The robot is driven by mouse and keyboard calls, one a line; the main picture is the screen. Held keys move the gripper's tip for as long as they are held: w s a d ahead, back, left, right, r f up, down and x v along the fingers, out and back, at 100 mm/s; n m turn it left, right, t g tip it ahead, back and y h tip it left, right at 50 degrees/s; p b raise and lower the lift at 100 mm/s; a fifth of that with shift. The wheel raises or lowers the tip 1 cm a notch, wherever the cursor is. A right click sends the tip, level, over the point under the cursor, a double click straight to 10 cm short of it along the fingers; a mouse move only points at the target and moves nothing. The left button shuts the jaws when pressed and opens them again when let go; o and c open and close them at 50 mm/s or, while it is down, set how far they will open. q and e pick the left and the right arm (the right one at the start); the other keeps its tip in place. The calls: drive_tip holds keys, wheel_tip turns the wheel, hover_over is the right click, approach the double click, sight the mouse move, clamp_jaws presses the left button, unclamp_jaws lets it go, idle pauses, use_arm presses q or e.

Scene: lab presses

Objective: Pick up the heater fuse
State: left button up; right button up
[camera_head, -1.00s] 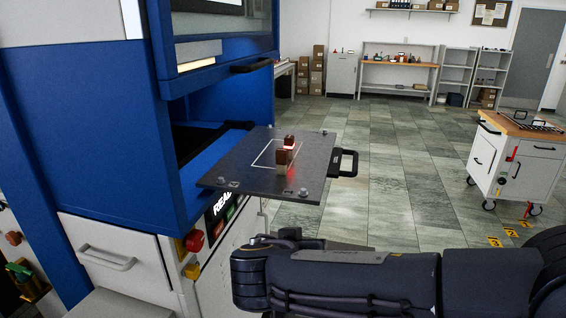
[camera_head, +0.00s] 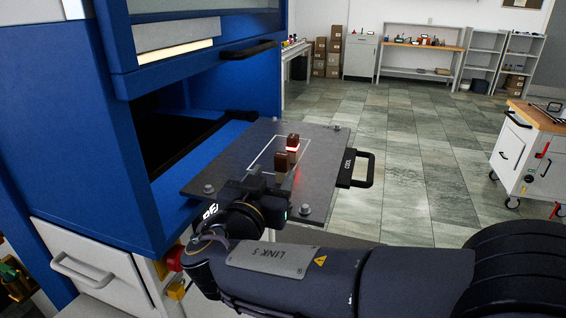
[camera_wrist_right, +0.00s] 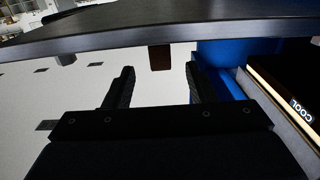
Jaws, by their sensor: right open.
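Small brown blocks (camera_head: 281,163) with a red glow stand on the dark plate (camera_head: 225,160) in the head view; I cannot tell which is the heater fuse. In the right wrist view a brown block (camera_wrist_right: 160,58) shows at the edge of the dark plate (camera_wrist_right: 100,42). It lies between the lines of my right gripper's fingers (camera_wrist_right: 160,67), beyond the tips and apart from them. The right gripper is open and empty. In the head view the right wrist is at the plate's near edge, and the fingers are hard to make out. My left gripper is not in view.
The plate juts from a blue press (camera_head: 125,120) on the left and has a black handle (camera_head: 362,169) on its right. A white cabinet drawer (camera_head: 95,262) is below the press. A wheeled cart (camera_head: 530,150) stands at far right. The tiled floor between is clear.

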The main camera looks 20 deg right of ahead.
sight(280, 164)
drive_tip(key=p+x, duration=0.1)
drive_tip(key=x, duration=0.3)
drive_tip(key=shift+r+p, duration=0.15)
drive_tip(key=shift+p, duration=0.2)
drive_tip(key=shift+w+d, duration=0.3)
drive_tip(key=shift+w, duration=0.15)
drive_tip(key=c, duration=1.1)
